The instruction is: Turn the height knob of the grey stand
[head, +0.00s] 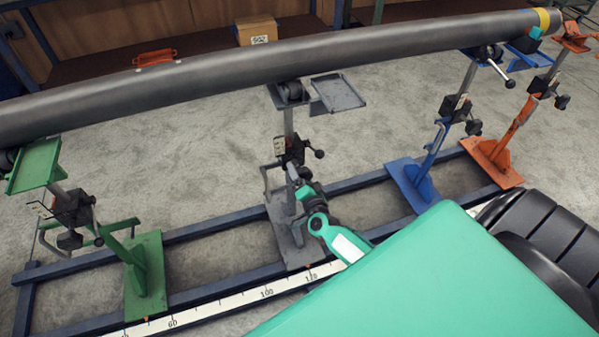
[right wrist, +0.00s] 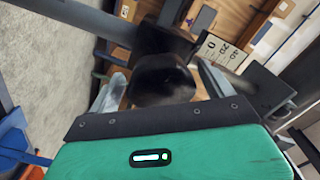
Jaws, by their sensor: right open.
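The grey stand (head: 287,235) stands on the blue rail frame in the middle of the head view, under the pipe. A black clamp block (head: 292,148) and a scale plate sit on its post, with a ball-ended lever (head: 318,153) to the right. My right gripper (head: 293,171) is just below and in front of this block. In the right wrist view, a dark rounded knob (right wrist: 163,80) lies between the open fingers (right wrist: 163,90). Whether the fingers touch it I cannot tell. In the head view my gripper mostly hides this knob. My left gripper is out of view.
A long grey pipe (head: 210,82) runs across above the stands. A green stand (head: 147,265) is at left; blue (head: 412,185) and orange (head: 490,160) stands are at right. A ruler (head: 215,306) lies along the rail. A cardboard box (head: 257,30) is behind the pipe.

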